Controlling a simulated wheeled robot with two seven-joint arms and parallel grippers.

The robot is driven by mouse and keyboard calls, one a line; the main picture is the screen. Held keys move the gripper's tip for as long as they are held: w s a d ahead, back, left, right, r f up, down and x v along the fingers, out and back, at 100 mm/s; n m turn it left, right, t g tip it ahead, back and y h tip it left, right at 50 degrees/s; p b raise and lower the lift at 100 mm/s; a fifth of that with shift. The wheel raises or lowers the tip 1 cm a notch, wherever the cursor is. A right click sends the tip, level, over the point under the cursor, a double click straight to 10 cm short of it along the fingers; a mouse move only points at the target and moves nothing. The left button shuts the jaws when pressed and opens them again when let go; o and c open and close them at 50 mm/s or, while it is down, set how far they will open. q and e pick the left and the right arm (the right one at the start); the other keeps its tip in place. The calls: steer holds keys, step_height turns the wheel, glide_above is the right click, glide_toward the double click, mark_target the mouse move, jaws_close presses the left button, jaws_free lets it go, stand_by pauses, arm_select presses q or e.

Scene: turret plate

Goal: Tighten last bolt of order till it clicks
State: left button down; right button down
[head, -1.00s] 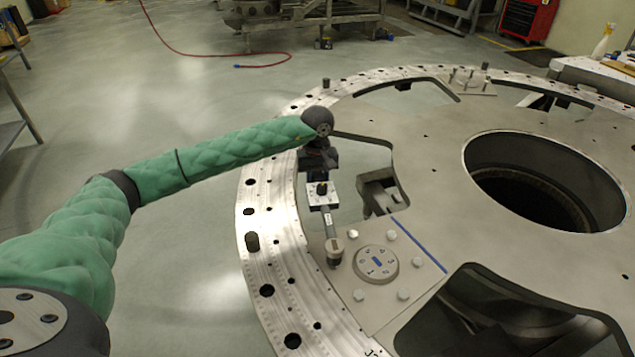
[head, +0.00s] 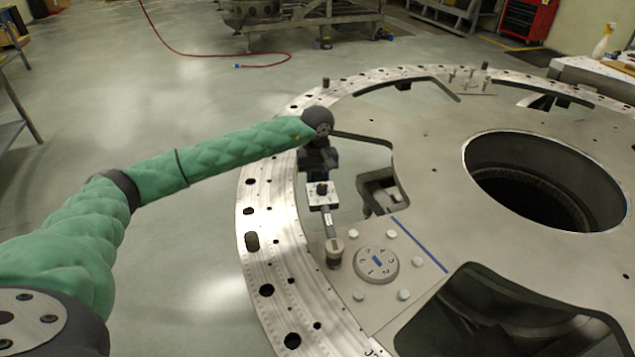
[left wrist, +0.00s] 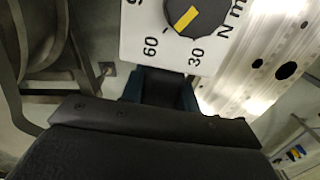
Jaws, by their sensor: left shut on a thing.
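My left gripper (head: 320,162) is shut on a torque wrench, on the near left part of the turret plate (head: 440,170). The wrench's white square setting plate (head: 314,199) with a black knob is just below the gripper. In the left wrist view the knob (left wrist: 196,14) has a yellow mark, and 60, 30 and N m are printed around it. The wrench's round head (head: 334,247) stands over one position of the bolt circle and hides what is under it. Several bolts (head: 391,234) surround a round marked disc (head: 376,264). My right gripper is not in view.
A dark peg (head: 252,242) stands on the perforated outer ring. Large cutouts (head: 500,320) and a central hole (head: 545,182) open the plate. More pegs (head: 470,78) stand at its far side. A blue line (head: 418,243) runs beside the bolt circle.

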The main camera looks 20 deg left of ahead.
arm_select(q)
steer(key=shift+r+b, duration=0.2)
steer(key=shift+b, duration=0.1)
stand_by(0.4)
steer(key=shift+f+b, duration=0.1)
steer(key=shift+b, duration=0.4)
stand_by(1.0)
steer(key=shift+f+b, duration=0.6)
steer(key=shift+b, duration=0.6)
stand_by(1.3)
steer(key=shift+d, duration=0.1)
stand_by(0.4)
steer(key=d+b, duration=0.1)
steer(key=w+d+m, duration=0.1)
steer(key=d, duration=0.1)
steer(key=w+d+m+b, duration=0.1)
steer(key=shift+w+d+b, duration=0.15)
steer(key=shift+b, duration=0.2)
stand_by(0.8)
steer(key=shift+d+f, duration=0.1)
steer(key=shift+w+d+f+m+b, duration=0.1)
steer(key=shift+w+d+m+b, duration=0.1)
steer(key=shift+d+m+b, duration=0.4)
steer(key=shift+w+d+r+m+b, duration=0.1)
steer(key=shift+w+d+m+b, duration=0.15)
steer(key=shift+d, duration=0.7)
steer(key=shift+w+d+f+m+b, duration=0.1)
steer(key=shift+w+d+m+b, duration=0.1)
steer(key=shift+d+m+b, duration=0.4)
